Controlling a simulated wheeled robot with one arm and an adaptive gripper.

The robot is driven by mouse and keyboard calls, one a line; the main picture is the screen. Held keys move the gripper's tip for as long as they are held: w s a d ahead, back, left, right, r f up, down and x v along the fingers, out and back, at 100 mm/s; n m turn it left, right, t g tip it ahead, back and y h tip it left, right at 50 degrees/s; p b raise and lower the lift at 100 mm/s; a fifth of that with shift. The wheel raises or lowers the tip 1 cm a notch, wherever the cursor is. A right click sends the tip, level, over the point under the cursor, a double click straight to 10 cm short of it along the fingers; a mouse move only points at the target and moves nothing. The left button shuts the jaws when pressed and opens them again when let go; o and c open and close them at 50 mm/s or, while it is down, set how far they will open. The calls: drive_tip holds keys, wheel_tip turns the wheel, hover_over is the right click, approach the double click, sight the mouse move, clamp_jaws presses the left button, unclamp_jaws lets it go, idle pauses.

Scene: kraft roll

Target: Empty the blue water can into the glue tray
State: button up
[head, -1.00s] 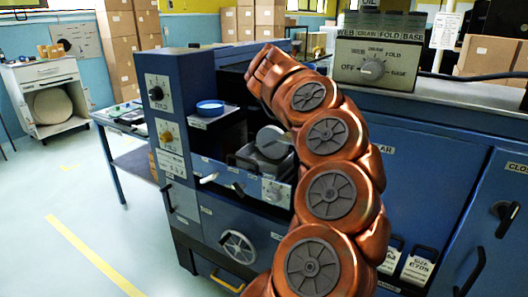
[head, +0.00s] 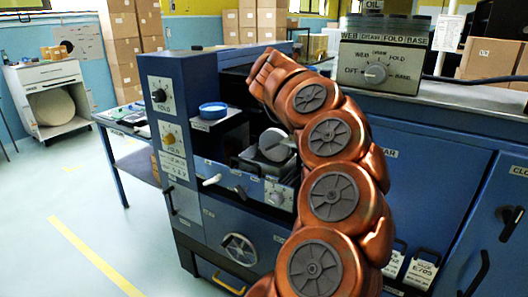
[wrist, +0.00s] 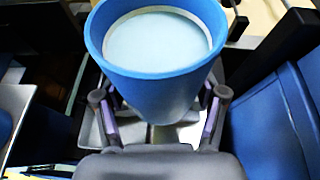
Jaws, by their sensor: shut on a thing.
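The blue water can (wrist: 155,80) fills the top middle of the wrist view. Its open mouth shows pale liquid inside, close below the rim. My gripper (wrist: 158,115) is shut on the can, one finger on each side of its tapered lower body. Part of a pale, tray-like surface (wrist: 165,135) shows below the can; I cannot tell whether it is the glue tray. In the head view my copper-coloured arm reaches over the blue machine and hides the gripper.
The blue machine (head: 180,205) has knobs, levers and a handwheel (head: 238,249) on its front. A round blue dish-like thing (head: 213,110) sits on its left ledge. A grey control box (head: 380,63) stands on top. Dark bars and blue panels crowd the gripper.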

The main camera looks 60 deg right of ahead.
drive_tip(key=shift+w+a+f+n+g+p, duration=0.15)
drive_tip(key=shift+w+f+n+g+p, duration=0.2)
drive_tip(key=shift+n+p, duration=0.25)
drive_tip(key=shift+w+r+p, duration=0.1)
drive_tip(key=shift+r+p, duration=0.35)
drive_tip(key=shift+r+n+g+h+p, duration=0.25)
drive_tip(key=shift+n+g+h+p, duration=0.1)
drive_tip(key=shift+n+p, duration=0.2)
drive_tip(key=shift+w+f, duration=0.1)
drive_tip(key=shift+f, duration=0.05)
drive_tip(key=shift+w+a, duration=0.1)
drive_tip(key=shift+w, duration=0.1)
drive_tip(key=shift+s+n, duration=0.1)
drive_tip(key=shift+n, duration=0.15)
drive_tip(key=shift+w+f+n+g+p, duration=0.2)
drive_tip(key=shift+w+n+g+p, duration=0.15)
drive_tip(key=shift+p, duration=0.3)
